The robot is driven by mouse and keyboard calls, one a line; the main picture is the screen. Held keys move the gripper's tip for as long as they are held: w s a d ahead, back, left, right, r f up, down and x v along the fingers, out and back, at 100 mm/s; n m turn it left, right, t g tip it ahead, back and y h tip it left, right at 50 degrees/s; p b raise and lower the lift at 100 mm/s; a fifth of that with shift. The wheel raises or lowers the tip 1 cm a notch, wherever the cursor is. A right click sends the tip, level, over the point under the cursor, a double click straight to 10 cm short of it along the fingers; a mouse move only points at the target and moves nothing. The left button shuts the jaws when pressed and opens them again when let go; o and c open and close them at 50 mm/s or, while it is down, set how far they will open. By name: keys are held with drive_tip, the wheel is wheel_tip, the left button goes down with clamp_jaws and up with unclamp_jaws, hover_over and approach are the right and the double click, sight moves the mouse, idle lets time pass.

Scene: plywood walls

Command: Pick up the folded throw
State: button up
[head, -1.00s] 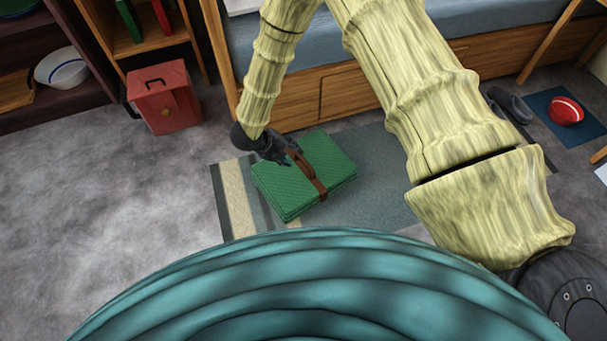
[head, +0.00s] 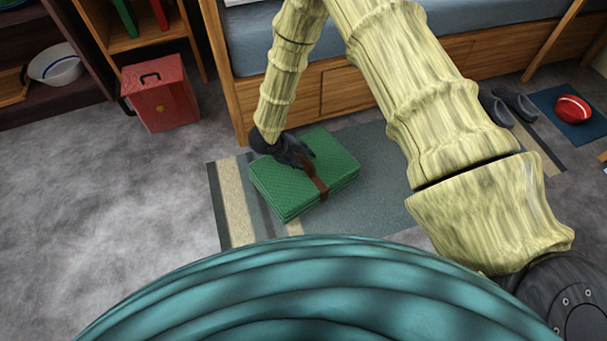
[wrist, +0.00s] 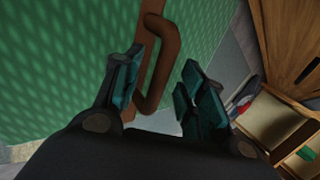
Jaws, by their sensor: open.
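The folded throw (head: 285,190) is a green, textured, flat bundle lying on the striped rug, with a brown strap (head: 317,181) around it. In the wrist view, the throw's green face (wrist: 60,60) fills the left, and a brown loop handle (wrist: 168,60) stands out from the strap. In the wrist view my gripper (wrist: 165,85) is open, with one finger on each side of the handle.
The striped rug (head: 385,190) lies under the throw. A wooden bed (head: 345,90) with drawers stands just behind. A red box (head: 160,95) stands at the left near shelves. Dark shoes (head: 510,105) and a red ball-like thing (head: 572,109) on a blue mat are at the right.

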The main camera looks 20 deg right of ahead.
drive_tip(key=shift+w+d+f, duration=0.1)
drive_tip(key=shift+d+f, duration=0.25)
drive_tip(key=shift+f, duration=0.25)
clamp_jaws()
drive_tip(key=shift+r, duration=0.15)
